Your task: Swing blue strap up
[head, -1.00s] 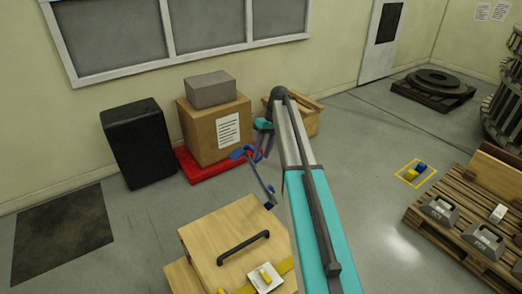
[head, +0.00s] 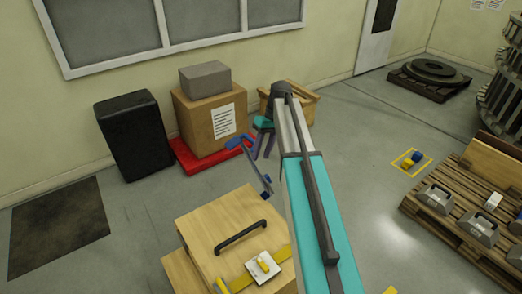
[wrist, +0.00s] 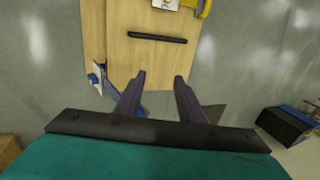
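A wooden box (head: 222,222) with a black handle stands in front of me. A blue strap (head: 256,172) sticks out from its far side, and its outer end (head: 238,142) lies near the red base in the picture. In the wrist view a blue part of the strap (wrist: 126,99) shows at the box's lower left edge, partly behind my left finger. My gripper (head: 263,155) points down just right of the strap's outer end. The wrist view shows its purple fingers (wrist: 160,77) apart with nothing between them. I cannot tell whether a finger touches the strap.
A yellow strap with a white buckle plate (head: 263,266) crosses the box top. Behind stand a carton (head: 208,118) on a red base (head: 184,156), a black case (head: 133,136) and a wooden crate (head: 303,108). A pallet with weights (head: 462,225) is at right.

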